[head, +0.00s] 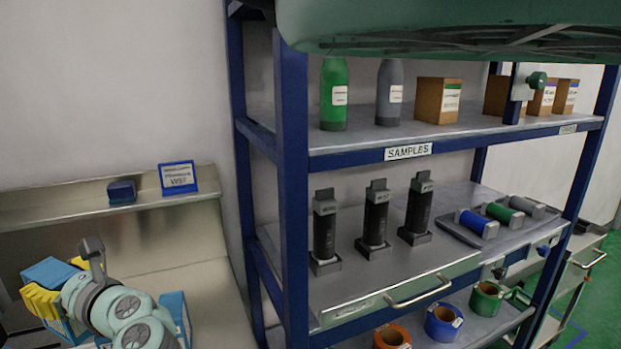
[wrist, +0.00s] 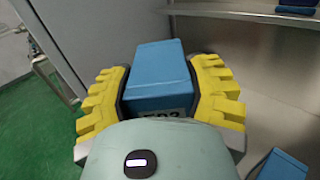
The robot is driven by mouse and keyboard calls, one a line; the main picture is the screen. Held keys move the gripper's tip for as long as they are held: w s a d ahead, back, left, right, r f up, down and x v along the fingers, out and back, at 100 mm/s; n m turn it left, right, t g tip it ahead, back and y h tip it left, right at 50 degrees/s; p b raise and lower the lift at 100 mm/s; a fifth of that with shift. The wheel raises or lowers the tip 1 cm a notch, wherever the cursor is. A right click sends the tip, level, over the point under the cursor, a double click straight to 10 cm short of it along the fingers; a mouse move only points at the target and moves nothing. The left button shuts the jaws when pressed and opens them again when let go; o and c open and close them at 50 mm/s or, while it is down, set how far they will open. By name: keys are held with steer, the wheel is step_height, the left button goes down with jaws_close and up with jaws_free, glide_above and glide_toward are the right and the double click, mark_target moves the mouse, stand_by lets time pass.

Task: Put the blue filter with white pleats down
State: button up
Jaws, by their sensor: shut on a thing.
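My gripper (wrist: 160,88), with yellow ribbed fingers, is shut on a blue box-shaped thing (wrist: 158,76), taken to be the blue filter. Its top and front are plain blue, with a partly hidden label low on the front. No white pleats show from here. In the head view the held filter (head: 48,271) shows at the lower left, beside the yellow fingers (head: 42,300). My arm hides part of it, and whether its underside touches anything cannot be seen.
Another blue item (head: 176,312) stands on the steel bench (head: 185,282); it also shows in the wrist view (wrist: 282,165). A ledge (head: 60,208) behind holds a dark blue block (head: 122,191) and a blue-framed sign (head: 178,178). A blue-post rack (head: 292,180) stands right.

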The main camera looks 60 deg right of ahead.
steer(key=a+n+g+y, duration=0.2)
steer(key=a+n+y, duration=0.15)
steer(key=a, duration=0.95)
step_height(320, 180, up, 34)
steer(key=m+t+h+p, duration=0.2)
steer(key=m+h+p, duration=0.5)
steer(key=p, duration=3.2)
steer(key=s+f, duration=0.4)
steer(key=shift+f+n+h, duration=0.35)
steer(key=shift+f+h, duration=0.05)
steer(key=shift+h, duration=0.05)
steer(key=shift+s, duration=0.1)
